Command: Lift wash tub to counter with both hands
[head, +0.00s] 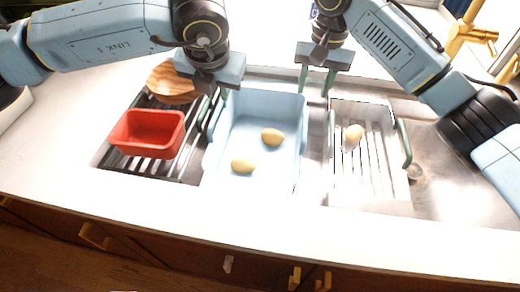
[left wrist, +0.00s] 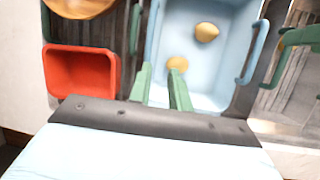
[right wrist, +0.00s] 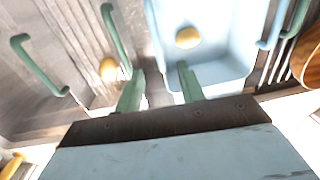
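The light-blue wash tub (head: 262,100) sits in the middle of the sink and holds two yellowish, potato-like items (head: 272,137), (head: 242,166). It has a blue handle on each side; one handle (left wrist: 252,52) shows clearly in the left wrist view. My left gripper (head: 217,95) is above the tub's far left corner; in the left wrist view its two fingers (left wrist: 160,72) are apart with nothing between them. My right gripper (head: 313,92) is above and just right of the tub's far right corner, fingers apart and empty; it also shows in the right wrist view (right wrist: 157,75). Neither gripper appears to touch the tub.
A red bin (head: 148,134) and a wooden bowl (head: 172,84) stand on a dark rack to the left. A wire rack (head: 368,178) with green handles (head: 405,145) and another yellowish item (head: 353,134) is to the right. The white front counter (head: 200,215) is clear.

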